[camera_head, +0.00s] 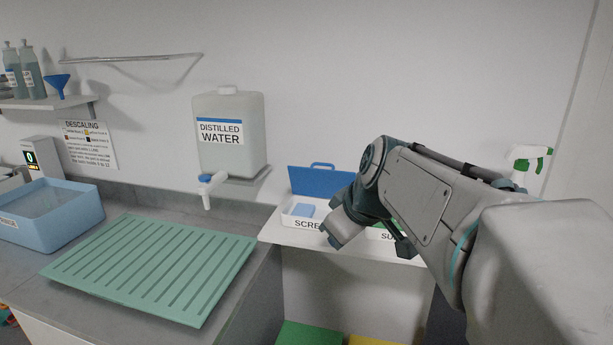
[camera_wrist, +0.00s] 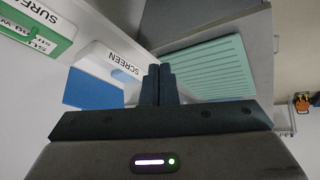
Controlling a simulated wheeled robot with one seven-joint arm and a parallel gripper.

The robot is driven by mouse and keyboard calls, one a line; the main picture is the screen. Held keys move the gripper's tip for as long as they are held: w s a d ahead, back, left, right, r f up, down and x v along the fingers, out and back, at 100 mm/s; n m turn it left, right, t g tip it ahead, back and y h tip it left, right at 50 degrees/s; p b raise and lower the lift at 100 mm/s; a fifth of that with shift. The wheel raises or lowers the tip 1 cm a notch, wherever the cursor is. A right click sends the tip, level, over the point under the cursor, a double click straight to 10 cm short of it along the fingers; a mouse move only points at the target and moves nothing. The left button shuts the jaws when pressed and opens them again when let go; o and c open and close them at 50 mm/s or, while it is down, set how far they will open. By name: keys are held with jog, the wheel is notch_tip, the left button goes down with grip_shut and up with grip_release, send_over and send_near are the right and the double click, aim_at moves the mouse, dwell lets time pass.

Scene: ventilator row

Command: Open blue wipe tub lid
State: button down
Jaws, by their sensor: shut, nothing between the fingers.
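The blue wipe tub is a white box (camera_head: 300,220) with a label starting "SCRE" in the head view. Its blue lid (camera_head: 318,181), with a handle on its top edge, stands raised behind the box. A blue wipe pad shows inside the open tub. In the wrist view the label reads "SCREEN" (camera_wrist: 122,65), and the blue lid (camera_wrist: 92,90) shows at left. My gripper (camera_wrist: 158,72) is shut and empty, beside the tub in that view. In the head view my gripper (camera_head: 336,240) is at the tub's right front, partly hiding its right end.
A green-lidded tub (camera_wrist: 50,38) labelled "SURF" stands beside it. A distilled water tank (camera_head: 230,135) hangs on the wall to the left. A green ribbed mat (camera_head: 155,266) and blue basin (camera_head: 60,225) lie on the counter. A spray bottle (camera_head: 528,160) is at the right.

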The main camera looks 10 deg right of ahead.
jog(key=w+d+r+n+t+y+b, duration=0.1)
jog(key=w+d+r+n+t+b, duration=0.1)
jog(key=w+r+n+b, duration=0.3)
jog(key=w+d+n+t+y, duration=0.2)
jog(key=w+d, duration=0.1)
jog(key=w, duration=0.5)
jog(key=w+d+r+n+t+y+b, duration=0.1)
jog(key=w+d+r+n+b, duration=0.1)
jog(key=w+r+n+b, duration=0.3)
jog(key=m+p, duration=0.1)
jog(key=p, duration=0.6)
send_over(328, 172)
jog(key=s+a, duration=0.1)
jog(key=s, duration=0.1)
notch_tip(328, 172, down, 6)
jog(key=shift+w+d+f+p, duration=0.3)
jog(key=shift+w+f, duration=0.25)
jog(key=shift+w, duration=0.2)
jog(key=shift+w+d+f+p, duration=0.15)
jog(key=shift+w+d+f, duration=0.15)
jog(key=shift+w+f, duration=0.35)
jog(key=shift+r, duration=0.1)
